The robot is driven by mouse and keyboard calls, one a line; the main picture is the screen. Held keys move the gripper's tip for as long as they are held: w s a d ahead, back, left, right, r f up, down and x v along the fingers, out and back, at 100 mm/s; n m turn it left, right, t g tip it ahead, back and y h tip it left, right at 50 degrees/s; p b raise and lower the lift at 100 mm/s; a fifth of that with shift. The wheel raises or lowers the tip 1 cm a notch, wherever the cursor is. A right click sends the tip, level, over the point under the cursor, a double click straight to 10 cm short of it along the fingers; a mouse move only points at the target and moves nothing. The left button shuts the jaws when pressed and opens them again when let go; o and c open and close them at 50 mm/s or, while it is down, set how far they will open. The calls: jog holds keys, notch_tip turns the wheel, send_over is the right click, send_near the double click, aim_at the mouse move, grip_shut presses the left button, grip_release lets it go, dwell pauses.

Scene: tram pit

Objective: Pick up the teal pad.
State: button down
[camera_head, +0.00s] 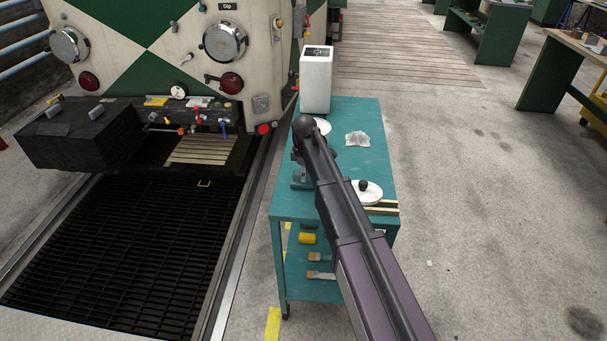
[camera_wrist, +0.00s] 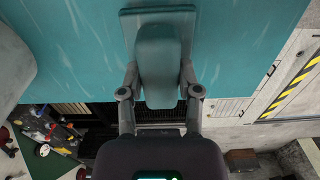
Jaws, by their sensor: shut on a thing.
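The teal pad (camera_wrist: 160,55) fills the middle of the wrist view, a block with a wider flat plate at its far end. My gripper (camera_wrist: 159,76) has one finger on each side of the block and is shut on it. In the head view my gripper (camera_head: 299,168) is over the left edge of the teal cart (camera_head: 348,112), and the arm hides part of this area. A bit of the pad (camera_head: 302,184) shows below the gripper. I cannot tell whether the pad touches the cart top.
A white box (camera_head: 316,80) stands at the cart's back left. A crumpled cloth (camera_head: 357,139) and a white plate (camera_head: 371,196) with a dark knob lie on top. A tram front (camera_head: 150,50) and dark grated pit (camera_head: 125,255) are left.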

jog(key=shift+r+p, duration=0.7)
jog(key=shift+r, duration=0.25)
jog(key=s+d, duration=0.2)
jog(key=s, duration=0.2)
jog(key=s+d+r+p, duration=0.1)
jog(key=s+d, duration=0.2)
jog(key=s, duration=0.2)
jog(key=s+d+r+p, duration=0.1)
jog(key=s+d, duration=0.1)
jog(key=s, duration=0.3)
jog(key=shift+s+d, duration=0.15)
jog(key=c, duration=0.9)
grip_release()
jog(key=c, duration=0.4)
